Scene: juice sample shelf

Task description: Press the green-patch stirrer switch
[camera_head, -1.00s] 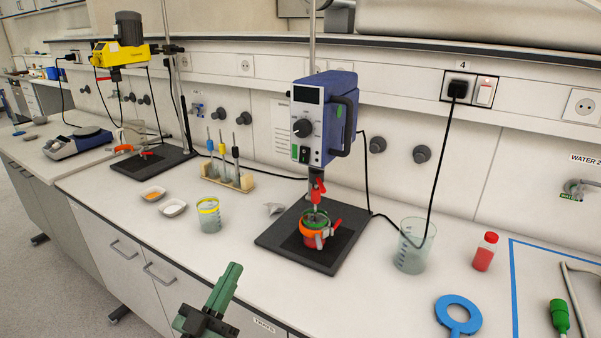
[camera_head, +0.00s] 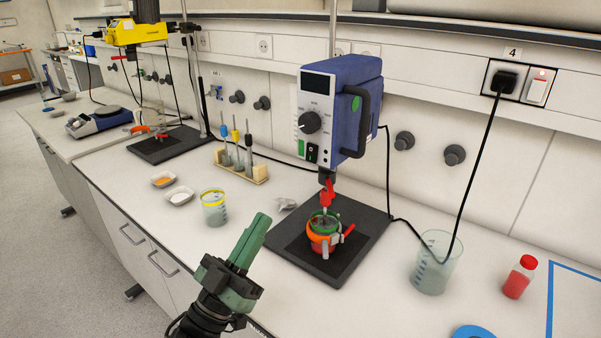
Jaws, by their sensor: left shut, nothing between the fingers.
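The blue overhead stirrer (camera_head: 345,75) stands on a black base plate (camera_head: 365,238). Its front has a dark display, a black knob and, lower down, a green patch (camera_head: 300,147) beside a black rocker switch (camera_head: 312,153). Another green mark (camera_head: 356,103) is on its side. Below it, a vessel with a green rim (camera_head: 324,222) sits in a red-orange clamp. My left gripper (camera_head: 262,219) is green, shut and empty. In the picture it is below and left of the switch, apart from the stirrer. My right gripper is not in view.
A yellow stirrer (camera_head: 138,32) stands at the far left. A yellow-ringed beaker (camera_head: 214,210), two small dishes and a rack (camera_head: 242,168) are left of the blue stirrer. A clear beaker (camera_head: 434,264), red-filled bottle (camera_head: 519,277) and black cable (camera_head: 468,170) are on the right.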

